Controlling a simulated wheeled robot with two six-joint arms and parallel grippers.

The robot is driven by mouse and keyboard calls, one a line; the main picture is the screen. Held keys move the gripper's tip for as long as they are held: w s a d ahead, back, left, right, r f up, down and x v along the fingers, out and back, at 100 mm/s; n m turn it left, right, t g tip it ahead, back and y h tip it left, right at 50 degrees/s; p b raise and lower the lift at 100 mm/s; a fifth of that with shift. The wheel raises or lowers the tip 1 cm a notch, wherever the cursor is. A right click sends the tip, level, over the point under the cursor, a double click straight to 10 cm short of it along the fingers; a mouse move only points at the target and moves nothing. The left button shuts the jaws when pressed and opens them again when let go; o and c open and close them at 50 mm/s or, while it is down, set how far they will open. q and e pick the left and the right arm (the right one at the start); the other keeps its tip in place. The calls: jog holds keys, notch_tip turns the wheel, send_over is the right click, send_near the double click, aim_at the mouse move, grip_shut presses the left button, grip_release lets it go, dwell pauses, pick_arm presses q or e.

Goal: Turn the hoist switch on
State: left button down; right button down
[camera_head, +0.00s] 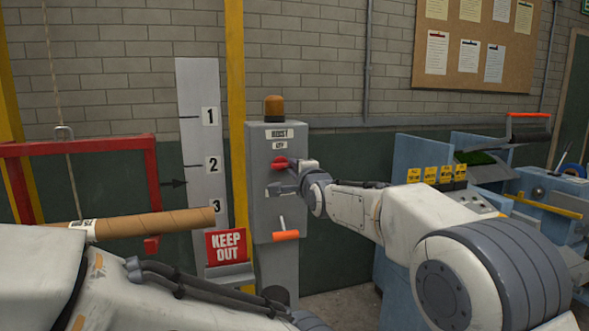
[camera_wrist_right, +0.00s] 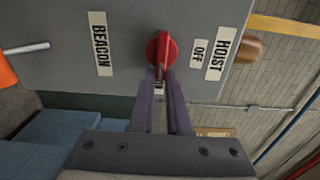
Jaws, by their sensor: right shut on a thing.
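The hoist switch (camera_head: 279,162) is a red rotary knob on the front of a grey control box (camera_head: 262,205), below labels reading HOIST and OFF. In the right wrist view the red switch (camera_wrist_right: 161,47) has its grip bar in line with my fingers, with the OFF label (camera_wrist_right: 200,53) to its right. My right gripper (camera_wrist_right: 160,88) is shut on the bar of the switch; in the head view it reaches the box from the right. No ON label shows. My left arm crosses the lower left, but its gripper is not visible.
An amber beacon (camera_head: 274,109) tops the box, and an orange-handled lever (camera_head: 285,235) sticks out lower down. A cardboard tube (camera_head: 150,224), a red frame (camera_head: 75,150) and a KEEP OUT sign (camera_head: 226,246) are at left. A blue workbench (camera_head: 420,170) stands at right.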

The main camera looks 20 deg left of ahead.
jog(key=c, duration=0.9)
grip_release()
jog(key=shift+w, duration=0.1)
jog(key=b+v, duration=0.4)
jog(key=v, duration=0.6)
jog(key=shift+s+d, duration=0.2)
jog(key=shift+s, duration=0.05)
